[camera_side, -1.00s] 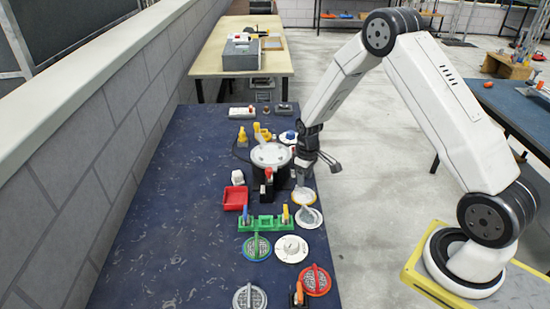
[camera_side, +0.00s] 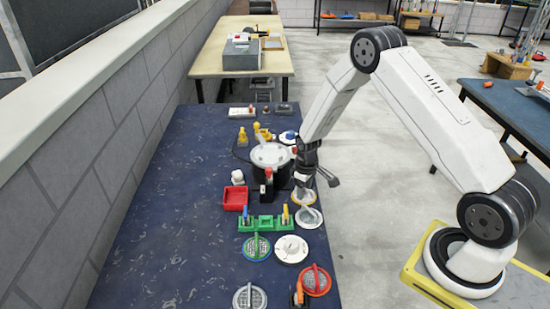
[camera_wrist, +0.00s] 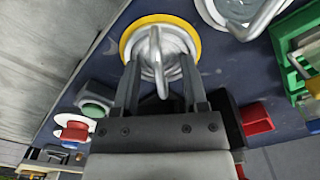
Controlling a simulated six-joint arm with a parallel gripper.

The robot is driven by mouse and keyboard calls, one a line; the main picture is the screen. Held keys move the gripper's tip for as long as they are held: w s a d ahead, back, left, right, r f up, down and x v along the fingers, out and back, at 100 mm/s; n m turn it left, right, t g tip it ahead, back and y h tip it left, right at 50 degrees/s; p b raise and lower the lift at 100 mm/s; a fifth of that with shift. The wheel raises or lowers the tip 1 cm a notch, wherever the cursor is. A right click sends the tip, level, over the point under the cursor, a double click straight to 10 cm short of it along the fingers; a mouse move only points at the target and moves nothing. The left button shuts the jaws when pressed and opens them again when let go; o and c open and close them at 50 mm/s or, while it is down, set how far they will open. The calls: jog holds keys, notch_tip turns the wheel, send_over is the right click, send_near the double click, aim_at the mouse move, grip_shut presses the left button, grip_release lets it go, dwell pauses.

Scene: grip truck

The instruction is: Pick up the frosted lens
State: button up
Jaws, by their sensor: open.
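A round lens with a yellow rim, pale cloudy centre and upright handle (camera_wrist: 202,40) lies on the blue table, directly beyond my gripper in the wrist view. In the side view this lens (camera_side: 303,197) is partly hidden by my gripper. My gripper (camera_wrist: 160,70) is open, its two fingers on either side of the handle in the picture. Whether they touch it I cannot tell. In the side view my gripper (camera_side: 304,184) hangs low over the lens. A lens with a pale rim (camera_side: 308,218) lies just nearer the camera; its edge also shows in the wrist view (camera_wrist: 240,12).
A black pot-like device with a grey top (camera_side: 270,156) stands close left of my gripper. A green rack (camera_side: 265,223), a red tray (camera_side: 235,198) and several other handled lenses, including a red one (camera_side: 315,281), lie nearby. The table's left side is clear.

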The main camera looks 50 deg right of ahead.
grip_shut()
jog(key=shift+r, duration=0.1)
dwell(0.4)
jog(key=shift+r, duration=0.65)
jog(key=s+a+r, duration=0.3)
jog(key=s+r, duration=0.8)
jog(key=s, duration=0.2)
jog(key=shift+s+r, duration=0.3)
jog(key=shift+s, duration=0.1)
jog(key=shift+w, duration=0.1)
